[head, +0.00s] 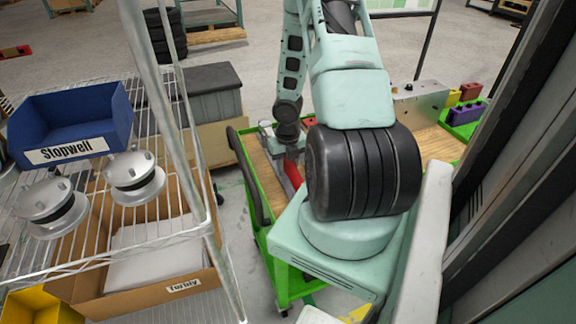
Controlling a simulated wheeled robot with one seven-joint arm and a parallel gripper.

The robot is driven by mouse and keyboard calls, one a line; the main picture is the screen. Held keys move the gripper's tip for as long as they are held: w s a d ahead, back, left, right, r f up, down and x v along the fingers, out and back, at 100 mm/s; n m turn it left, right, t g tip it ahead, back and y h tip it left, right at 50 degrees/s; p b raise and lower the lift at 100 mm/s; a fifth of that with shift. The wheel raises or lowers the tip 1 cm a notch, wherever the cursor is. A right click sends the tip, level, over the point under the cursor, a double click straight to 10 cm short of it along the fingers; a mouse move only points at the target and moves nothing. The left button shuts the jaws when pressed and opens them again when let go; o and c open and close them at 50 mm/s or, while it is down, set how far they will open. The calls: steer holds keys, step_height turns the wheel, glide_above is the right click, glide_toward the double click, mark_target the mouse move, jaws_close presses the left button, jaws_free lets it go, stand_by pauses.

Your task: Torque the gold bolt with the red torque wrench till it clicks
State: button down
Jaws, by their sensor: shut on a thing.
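My gripper (290,152) is low over the wooden top of the green cart, left of my arm's large black joint, and partly hidden. A red handle, which looks like the red torque wrench (292,173), shows directly below it, and the gripper appears shut on it. The wrench's other end is hidden or too small to tell. A grey metal block with holes (418,99), perhaps the chassis fixture, stands on the cart to the right of my arm. I cannot make out the gold bolt.
The green cart (277,270) has a wooden top. Purple (468,112) and red (470,91) blocks stand at its right end. A wire rack at left holds a blue bin (70,120), metal hubs (134,178) and a cardboard box (195,283). A dark frame stands close at right.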

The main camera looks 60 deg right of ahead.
steer(key=shift+r, duration=0.1)
step_height(320, 180, up, 7)
steer(key=p, duration=0.8)
stand_by(0.4)
steer(key=shift+d, duration=0.1)
